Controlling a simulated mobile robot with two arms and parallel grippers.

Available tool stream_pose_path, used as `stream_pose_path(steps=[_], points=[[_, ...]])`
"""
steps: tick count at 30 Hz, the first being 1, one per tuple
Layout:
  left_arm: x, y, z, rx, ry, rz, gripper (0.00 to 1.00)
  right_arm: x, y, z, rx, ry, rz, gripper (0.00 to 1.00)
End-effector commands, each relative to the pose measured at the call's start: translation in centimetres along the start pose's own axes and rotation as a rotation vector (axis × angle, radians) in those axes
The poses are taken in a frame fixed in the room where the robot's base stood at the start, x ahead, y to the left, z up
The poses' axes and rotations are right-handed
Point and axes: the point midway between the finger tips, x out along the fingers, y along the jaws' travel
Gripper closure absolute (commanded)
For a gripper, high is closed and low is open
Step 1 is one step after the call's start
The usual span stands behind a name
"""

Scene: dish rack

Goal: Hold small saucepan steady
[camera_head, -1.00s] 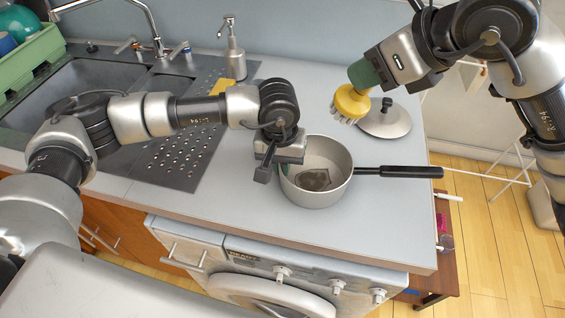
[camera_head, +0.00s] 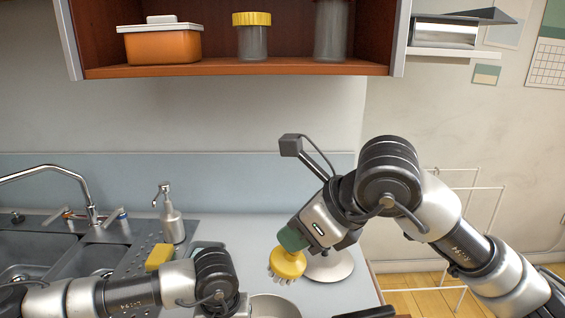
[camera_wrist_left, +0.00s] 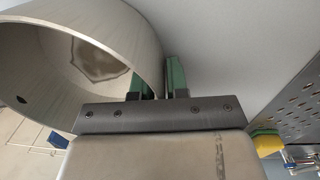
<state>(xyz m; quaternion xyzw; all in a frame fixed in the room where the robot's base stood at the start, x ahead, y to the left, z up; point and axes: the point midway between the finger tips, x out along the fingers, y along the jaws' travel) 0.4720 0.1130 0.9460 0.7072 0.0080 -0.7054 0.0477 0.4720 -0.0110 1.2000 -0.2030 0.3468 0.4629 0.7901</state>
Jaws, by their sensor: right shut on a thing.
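The small saucepan (camera_head: 272,307) is grey with a black handle (camera_head: 366,313); only its rim shows at the bottom edge of the head view. In the left wrist view the saucepan (camera_wrist_left: 60,62) fills the upper left, with a brownish patch inside. My left gripper (camera_wrist_left: 160,84) is shut on its wall, one green finger inside and one outside. In the head view the left fingers are not clearly visible. My right gripper (camera_head: 293,239) is shut on a yellow scrub brush (camera_head: 288,265), bristles down, above the counter behind the saucepan.
A soap dispenser (camera_head: 171,215) and yellow sponge (camera_head: 159,257) are by the sink (camera_head: 90,262) at left. A shelf (camera_head: 235,69) with containers hangs above. Some counter (camera_head: 250,235) is clear.

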Motion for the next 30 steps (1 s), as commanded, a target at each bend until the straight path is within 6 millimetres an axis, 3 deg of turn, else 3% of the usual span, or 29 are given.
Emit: stream_pose_path(steps=[1, 3, 14, 30], points=[[0.0, 0.0, 0.0, 0.0, 0.0, 0.0, 0.78, 0.0, 0.0, 0.0, 0.0, -0.001, 0.0, 1.0], [0.0, 0.0, 0.0, 0.0, 0.0, 0.0, 0.67, 0.0, 0.0, 0.0, 0.0, -0.001, 0.0, 1.0], [-0.5, 0.0, 0.0, 0.0, 0.001, 0.0, 0.66, 0.0, 0.0, 0.0, 0.0, -0.001, 0.0, 1.0], [-10.4, 0.0, -0.1, 0.0, 0.003, 0.0, 0.66, 0.0, 0.0, 0.0, 0.0, -0.001, 0.0, 1.0]])
